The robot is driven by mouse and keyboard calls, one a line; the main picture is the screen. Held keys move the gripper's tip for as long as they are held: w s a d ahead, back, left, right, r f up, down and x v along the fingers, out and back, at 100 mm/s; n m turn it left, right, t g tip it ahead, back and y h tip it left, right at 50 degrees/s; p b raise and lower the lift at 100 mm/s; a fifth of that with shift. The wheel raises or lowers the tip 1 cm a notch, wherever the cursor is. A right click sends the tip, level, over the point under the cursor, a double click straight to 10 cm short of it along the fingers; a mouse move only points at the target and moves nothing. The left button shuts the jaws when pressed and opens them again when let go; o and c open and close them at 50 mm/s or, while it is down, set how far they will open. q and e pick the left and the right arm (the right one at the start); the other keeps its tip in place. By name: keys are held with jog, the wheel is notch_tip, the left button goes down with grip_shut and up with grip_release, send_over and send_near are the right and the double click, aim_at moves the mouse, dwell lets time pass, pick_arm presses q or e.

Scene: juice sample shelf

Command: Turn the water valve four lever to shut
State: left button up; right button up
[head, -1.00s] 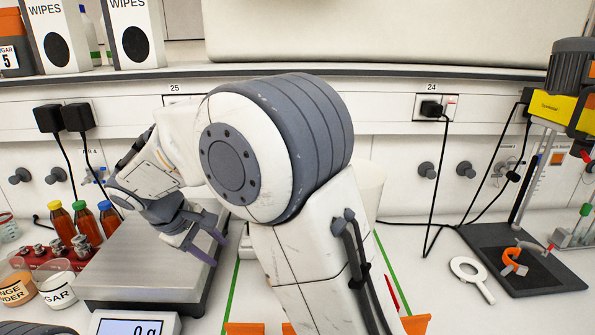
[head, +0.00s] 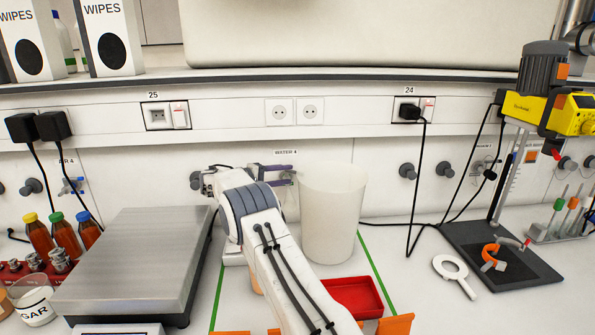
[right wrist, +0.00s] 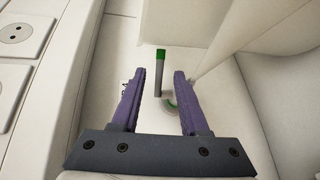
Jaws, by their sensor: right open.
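The WATER 4 label (head: 286,152) is on the back wall in the head view. My right gripper (head: 290,174) is just below it, with its purple fingers apart and pointing right along the wall. In the right wrist view a grey lever with a green end (right wrist: 160,56) lies in the gap between the open fingers (right wrist: 159,76). Part of a round green-marked valve base (right wrist: 170,103) shows behind the lever. I cannot tell whether either finger touches the lever. In the head view my gripper and arm hide the lever. My left gripper is not in view.
A tall white container (head: 333,215) stands close to the right of my gripper. A steel scale (head: 140,262) is at the left and a red tray (head: 354,297) in front of the container. Other wall knobs (head: 408,171) are to the right. Sockets (head: 294,111) are above.

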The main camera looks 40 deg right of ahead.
aim_at(296, 173)
jog(key=d, duration=0.1)
jog(key=d+p, duration=0.1)
jog(key=d, duration=0.1)
jog(key=d+f, duration=0.1)
jog(key=d, duration=0.1)
jog(key=shift+d, duration=0.15)
grip_shut()
dwell(1.3)
